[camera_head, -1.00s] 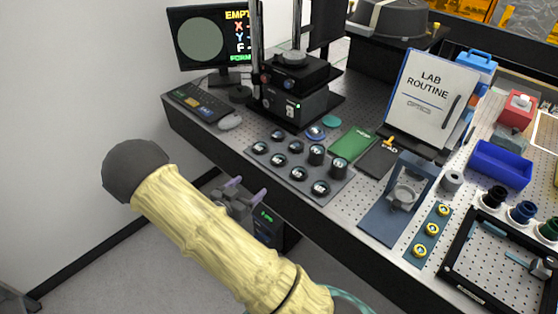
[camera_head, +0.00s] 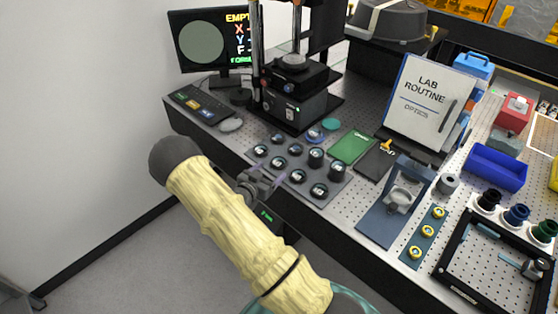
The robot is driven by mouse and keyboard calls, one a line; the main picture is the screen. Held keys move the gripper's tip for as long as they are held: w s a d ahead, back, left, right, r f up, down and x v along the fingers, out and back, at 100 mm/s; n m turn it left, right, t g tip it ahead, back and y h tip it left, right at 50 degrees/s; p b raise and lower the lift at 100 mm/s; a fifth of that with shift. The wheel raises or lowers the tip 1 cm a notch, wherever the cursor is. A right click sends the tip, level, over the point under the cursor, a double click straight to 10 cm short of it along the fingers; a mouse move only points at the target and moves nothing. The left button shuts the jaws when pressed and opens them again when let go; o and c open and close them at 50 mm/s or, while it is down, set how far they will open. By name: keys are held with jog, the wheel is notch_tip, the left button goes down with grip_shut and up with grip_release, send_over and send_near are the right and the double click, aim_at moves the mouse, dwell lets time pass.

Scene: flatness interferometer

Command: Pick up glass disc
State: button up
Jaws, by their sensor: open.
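A grey tray (camera_head: 289,187) near the bench's front edge holds several dark round mounts with pale, shiny tops, such as one mount (camera_head: 319,190) at its front right. Which of these, if any, is the glass disc I cannot tell. A small blue-rimmed round piece (camera_head: 315,135) and a flat teal disc (camera_head: 331,124) lie behind the tray.
An interferometer stand (camera_head: 290,95) rises behind the tray, beside a monitor (camera_head: 211,40). A green booklet (camera_head: 352,147) and a blue-grey fixture (camera_head: 394,205) are to the right. A lab routine sign (camera_head: 425,95) stands behind. A black frame (camera_head: 470,285) lies front right.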

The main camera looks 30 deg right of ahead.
aim_at(277, 163)
jog(key=shift+w+d, duration=0.15)
jog(key=shift+d, duration=0.05)
jog(key=shift+d, duration=0.1)
jog(key=p+x, duration=0.2)
jog(key=x, duration=0.2)
jog(key=shift+w+r, duration=0.15)
jog(key=shift+w, duration=0.1)
jog(key=shift+w+d+p, duration=0.25)
jog(key=shift+d+p, duration=0.05)
jog(key=shift+d, duration=0.05)
jog(key=c, duration=1.1)
